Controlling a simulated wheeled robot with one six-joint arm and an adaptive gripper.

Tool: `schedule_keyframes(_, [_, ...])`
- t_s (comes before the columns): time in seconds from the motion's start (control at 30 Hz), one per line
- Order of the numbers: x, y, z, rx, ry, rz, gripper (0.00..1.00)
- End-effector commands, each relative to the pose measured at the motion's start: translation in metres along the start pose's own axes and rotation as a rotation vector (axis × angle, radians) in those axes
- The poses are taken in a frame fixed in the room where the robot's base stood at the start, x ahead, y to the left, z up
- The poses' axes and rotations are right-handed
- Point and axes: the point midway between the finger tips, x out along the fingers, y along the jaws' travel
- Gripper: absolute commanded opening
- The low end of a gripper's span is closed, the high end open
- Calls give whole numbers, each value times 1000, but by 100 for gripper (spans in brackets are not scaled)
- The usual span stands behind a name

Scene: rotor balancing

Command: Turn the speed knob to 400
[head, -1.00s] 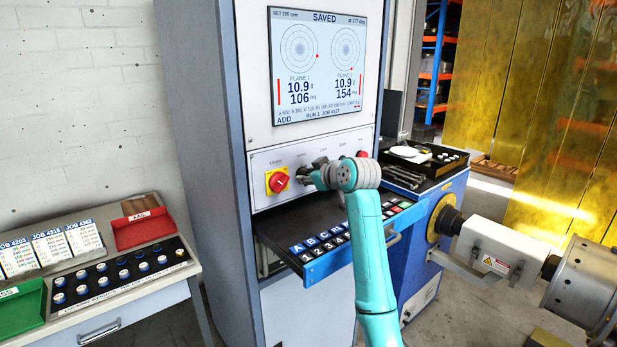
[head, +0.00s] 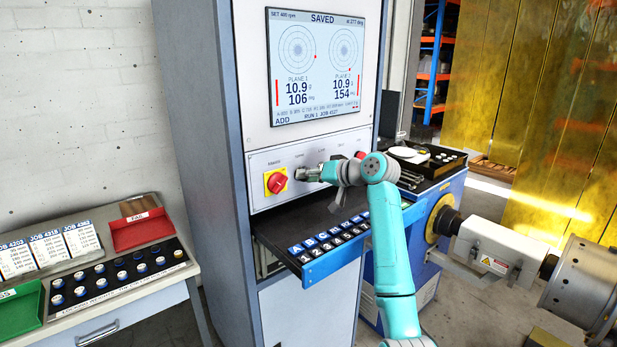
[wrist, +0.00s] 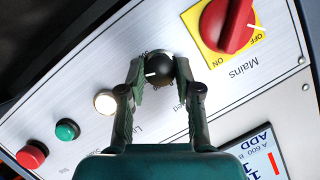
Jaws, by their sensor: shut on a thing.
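The speed knob (wrist: 159,70) is black with a white pointer line and sits on the pale control panel (wrist: 70,90). In the wrist view my gripper (wrist: 158,80) has one finger on each side of the knob and is shut on it. In the head view my gripper (head: 298,175) reaches the panel just right of the mains switch and hides the knob. The screen (head: 316,65) shows a small SET line at its top left that seems to read 400 rpm. The knob's printed label is partly covered by my fingers.
The red mains switch (wrist: 228,25) on its yellow plate is close beside the knob. A white lamp (wrist: 105,103), a green button (wrist: 67,130) and a red button (wrist: 32,155) lie on the other side. An open drawer (head: 330,258) of lettered and numbered blocks juts out below.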

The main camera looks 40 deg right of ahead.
Motion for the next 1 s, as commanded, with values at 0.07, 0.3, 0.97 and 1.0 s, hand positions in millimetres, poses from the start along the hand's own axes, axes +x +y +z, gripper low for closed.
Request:
schedule_keyframes(0.07, [0, 1, 1, 43, -1, -17, 0])
schedule_keyframes(0.3, [0, 2, 1, 127, 0, -52, 0])
schedule_keyframes(0.97, [0, 2, 1, 158, -1, -64, 51])
schedule_keyframes(1.0, [0, 2, 1, 158, 0, -64, 59])
